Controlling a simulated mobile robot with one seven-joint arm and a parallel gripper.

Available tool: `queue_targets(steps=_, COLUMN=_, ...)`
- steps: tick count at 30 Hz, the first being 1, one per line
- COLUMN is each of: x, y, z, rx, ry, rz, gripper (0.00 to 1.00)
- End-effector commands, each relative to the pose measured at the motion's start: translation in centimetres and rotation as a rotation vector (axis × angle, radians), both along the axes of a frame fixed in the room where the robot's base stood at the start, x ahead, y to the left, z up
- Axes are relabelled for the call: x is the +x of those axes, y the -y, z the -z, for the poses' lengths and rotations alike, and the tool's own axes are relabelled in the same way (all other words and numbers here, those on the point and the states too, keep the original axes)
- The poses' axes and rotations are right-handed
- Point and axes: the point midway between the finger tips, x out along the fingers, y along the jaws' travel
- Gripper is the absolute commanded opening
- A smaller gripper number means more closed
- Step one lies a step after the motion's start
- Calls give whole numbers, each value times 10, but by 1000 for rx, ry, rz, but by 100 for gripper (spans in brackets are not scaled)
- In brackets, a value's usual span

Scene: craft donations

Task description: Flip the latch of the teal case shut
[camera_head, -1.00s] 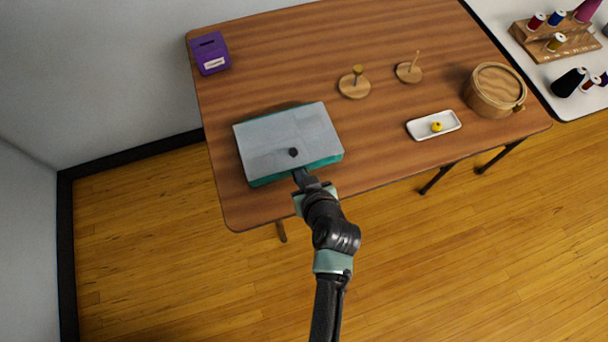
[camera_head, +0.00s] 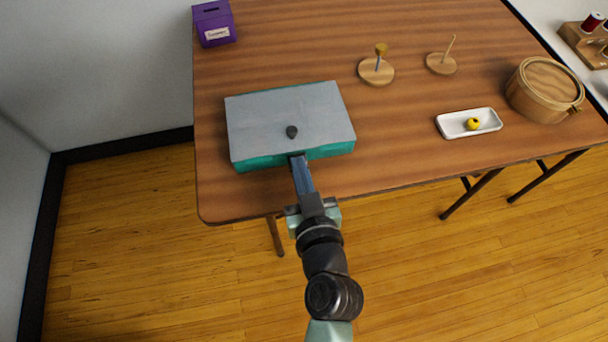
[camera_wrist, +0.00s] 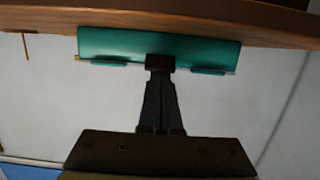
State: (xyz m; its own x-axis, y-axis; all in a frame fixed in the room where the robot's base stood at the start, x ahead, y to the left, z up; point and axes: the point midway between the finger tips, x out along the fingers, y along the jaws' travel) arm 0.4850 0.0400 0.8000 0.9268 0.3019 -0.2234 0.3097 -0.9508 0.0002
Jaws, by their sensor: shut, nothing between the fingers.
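The teal case (camera_head: 260,162) lies on the table near its front edge, with its flat grey lid (camera_head: 270,110) down. A dark knob (camera_head: 292,132) shows on the lid near the front. My gripper (camera_head: 298,160) is shut and empty, with its tips at the middle of the case's front edge. In the wrist view the shut fingers (camera_wrist: 160,80) point at the teal front (camera_wrist: 205,48). A dark block at the tips overlaps that front; I cannot tell whether it is the latch or the fingertips, or whether they touch.
The wooden table (camera_head: 290,55) also holds a purple box (camera_head: 214,35), two round wooden stands (camera_head: 375,72) (camera_head: 441,64), a white tray (camera_head: 452,125) with a yellow item, and a round wooden box (camera_head: 540,92). The table is bare around the case.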

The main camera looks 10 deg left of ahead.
Motion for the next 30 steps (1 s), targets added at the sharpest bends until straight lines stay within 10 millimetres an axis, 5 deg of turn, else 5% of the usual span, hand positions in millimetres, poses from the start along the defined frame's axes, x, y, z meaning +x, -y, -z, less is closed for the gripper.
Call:
queue_targets(steps=4, x=0, y=-2, z=15, rx=23, ry=68, rz=-1, gripper=0)
queue_targets(steps=19, x=1, y=-3, z=20, rx=96, ry=291, rz=0, gripper=0)
queue_targets(steps=30, x=2, y=-2, z=15, rx=92, ry=282, rz=0, gripper=0)
